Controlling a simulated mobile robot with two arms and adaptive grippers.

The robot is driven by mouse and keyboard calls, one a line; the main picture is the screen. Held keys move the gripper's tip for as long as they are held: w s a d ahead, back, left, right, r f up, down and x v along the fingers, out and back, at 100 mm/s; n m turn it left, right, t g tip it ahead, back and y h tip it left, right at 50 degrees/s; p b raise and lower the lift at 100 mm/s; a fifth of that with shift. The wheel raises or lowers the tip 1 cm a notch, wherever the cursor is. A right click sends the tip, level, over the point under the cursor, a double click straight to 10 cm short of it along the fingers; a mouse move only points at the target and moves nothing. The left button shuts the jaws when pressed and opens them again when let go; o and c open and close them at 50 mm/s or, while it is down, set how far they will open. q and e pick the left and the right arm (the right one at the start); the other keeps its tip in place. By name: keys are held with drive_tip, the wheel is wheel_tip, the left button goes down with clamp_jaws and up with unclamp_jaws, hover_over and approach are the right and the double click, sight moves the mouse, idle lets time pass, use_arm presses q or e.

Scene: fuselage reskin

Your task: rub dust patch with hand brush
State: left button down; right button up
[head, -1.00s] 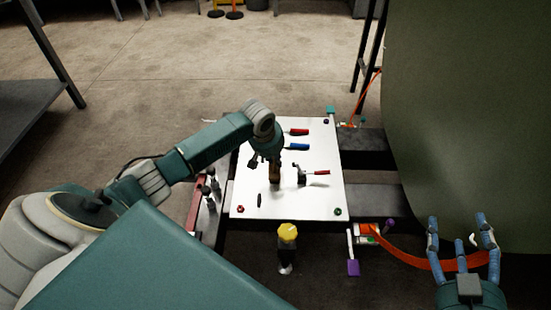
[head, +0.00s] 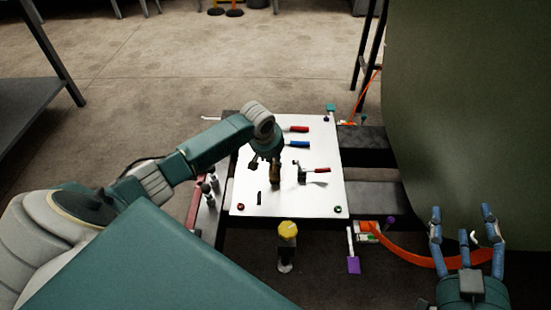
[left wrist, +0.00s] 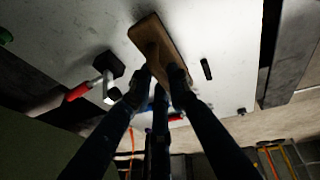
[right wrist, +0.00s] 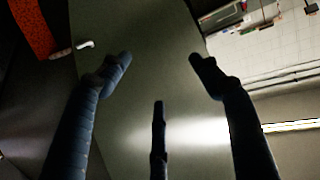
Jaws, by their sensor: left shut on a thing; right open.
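The hand brush (left wrist: 160,48) has a brown wooden body and shows best in the left wrist view. My left gripper (head: 268,165) is shut on the brush, which in the head view (head: 275,182) is low over the white panel (head: 250,200). Whether its underside touches the panel cannot be told. Faint grey smudges mark the panel in the left wrist view; no clear dust patch outline shows, and part of the surface is hidden under the brush. My right gripper (head: 462,222) is open and empty, in front of the large green curved skin (head: 470,120).
A red-handled tool (head: 318,171) stands on the panel right of the brush, with red (head: 298,129) and blue (head: 299,144) handles behind. A yellow-topped bottle (head: 287,232) stands at the front. An orange strap (head: 420,256) hangs near my right gripper.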

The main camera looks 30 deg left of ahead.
use_arm(q)
drive_tip(key=shift+f, duration=0.15)
use_arm(e)
drive_tip(key=shift+w+a+r, duration=0.1)
drive_tip(key=shift+r, duration=0.2)
